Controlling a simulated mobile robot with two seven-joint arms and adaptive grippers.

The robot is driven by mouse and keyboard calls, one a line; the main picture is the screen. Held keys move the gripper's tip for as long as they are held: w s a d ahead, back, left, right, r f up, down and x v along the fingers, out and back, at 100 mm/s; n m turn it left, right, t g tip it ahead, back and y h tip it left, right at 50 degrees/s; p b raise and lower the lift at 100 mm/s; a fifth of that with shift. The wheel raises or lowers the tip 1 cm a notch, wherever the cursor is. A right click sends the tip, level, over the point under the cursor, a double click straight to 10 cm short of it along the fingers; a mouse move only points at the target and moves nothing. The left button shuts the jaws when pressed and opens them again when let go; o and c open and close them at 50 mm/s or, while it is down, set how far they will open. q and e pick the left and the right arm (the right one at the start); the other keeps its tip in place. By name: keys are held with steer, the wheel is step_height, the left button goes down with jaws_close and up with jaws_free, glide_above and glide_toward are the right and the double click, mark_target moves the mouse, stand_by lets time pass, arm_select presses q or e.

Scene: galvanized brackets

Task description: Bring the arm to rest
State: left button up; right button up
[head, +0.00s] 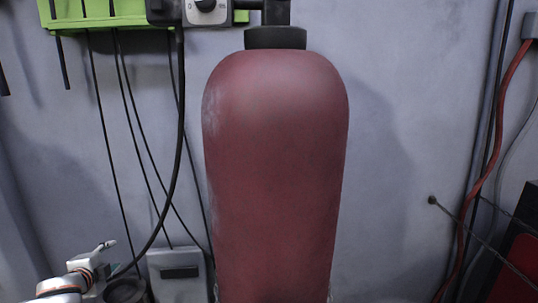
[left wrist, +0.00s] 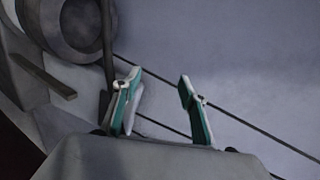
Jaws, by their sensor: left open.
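My left arm comes in at the bottom left of the head view, and its gripper (head: 104,252) shows small there, seen partly. In the left wrist view the two teal-and-grey fingers of my left gripper (left wrist: 158,82) stand well apart, with nothing between them. Behind them are a grey wall and thin dark cables. My right gripper is in neither view. No bracket can be made out in either view.
A large dark red cylinder (head: 275,180) fills the middle of the head view. A grey box (head: 178,278) is low beside it. A green holder (head: 95,14) with hanging cables is at upper left. A red cable (head: 472,190) runs down the right. A round grey part (left wrist: 82,28) shows in the wrist view.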

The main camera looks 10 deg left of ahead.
arm_select(q)
steer(key=s+d+f+g+h, duration=0.1)
steer(key=s+d+f+h, duration=0.1)
steer(key=s+d+f, duration=0.45)
steer(key=s+d+f+g+h, duration=0.1)
steer(key=s+d+f+h, duration=0.15)
steer(key=s+f, duration=0.65)
steer(key=s+d+f+g+h, duration=0.1)
steer(key=s+d+f+h, duration=0.1)
steer(key=s+d+f, duration=0.55)
steer(key=s+d+n, duration=0.1)
steer(key=d+n, duration=0.3)
steer(key=d, duration=0.6)
steer(key=s+d+f+n+t, duration=0.1)
steer(key=d+n, duration=0.4)
steer(key=d, duration=0.5)
steer(key=shift+s+f, duration=0.15)
steer(key=shift+s, duration=0.65)
steer(key=shift+a, duration=0.1)
